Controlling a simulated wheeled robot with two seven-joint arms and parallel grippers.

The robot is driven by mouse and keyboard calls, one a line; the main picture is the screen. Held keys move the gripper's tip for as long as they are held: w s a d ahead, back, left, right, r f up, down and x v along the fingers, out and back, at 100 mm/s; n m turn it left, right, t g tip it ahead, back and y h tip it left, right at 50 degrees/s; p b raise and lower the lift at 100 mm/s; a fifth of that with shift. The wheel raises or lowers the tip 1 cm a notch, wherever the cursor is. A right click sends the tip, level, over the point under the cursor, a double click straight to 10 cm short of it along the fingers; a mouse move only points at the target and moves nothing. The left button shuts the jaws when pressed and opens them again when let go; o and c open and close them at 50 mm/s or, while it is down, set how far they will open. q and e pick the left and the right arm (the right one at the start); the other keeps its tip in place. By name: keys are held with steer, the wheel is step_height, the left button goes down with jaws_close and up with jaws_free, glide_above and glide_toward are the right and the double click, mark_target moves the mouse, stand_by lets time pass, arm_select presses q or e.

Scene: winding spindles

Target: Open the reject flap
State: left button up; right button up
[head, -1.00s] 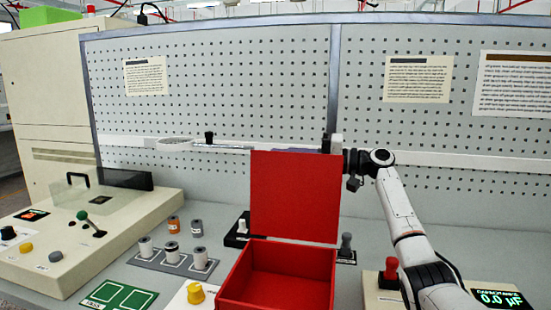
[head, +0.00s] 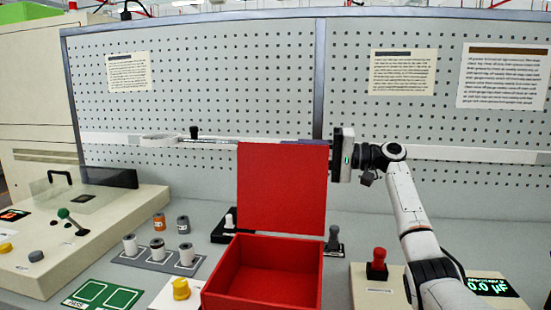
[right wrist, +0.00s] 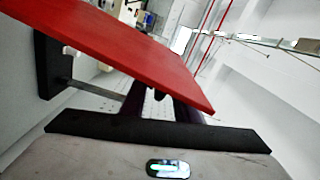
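The red box (head: 213,294) stands on the bench at the front centre of the head view. Its red flap (head: 283,188) stands up at the back edge, raised clear of the open top, and the inside shows empty. My right gripper (head: 343,155) is at the upper right edge of the flap. Its fingers are hidden behind the flap in the head view. In the right wrist view the flap (right wrist: 110,45) slants across close to the gripper and covers part of it, so the finger spacing is unclear. My left gripper is not in view.
A spool rack (head: 158,258), a yellow knob (head: 181,289) and a green mat (head: 103,296) lie left of the box. A red knob (head: 377,261) stands to the right beside my right arm. A pegboard (head: 200,90) closes off the back.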

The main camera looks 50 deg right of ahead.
mark_target(311, 154)
steer(key=v, duration=0.3)
steer(key=shift+s+d+f+b, duration=0.15)
steer(key=shift+s+d+b, duration=0.05)
steer(key=shift+s+b, duration=0.15)
steer(key=shift+s+d, duration=0.15)
steer(key=shift+s, duration=0.1)
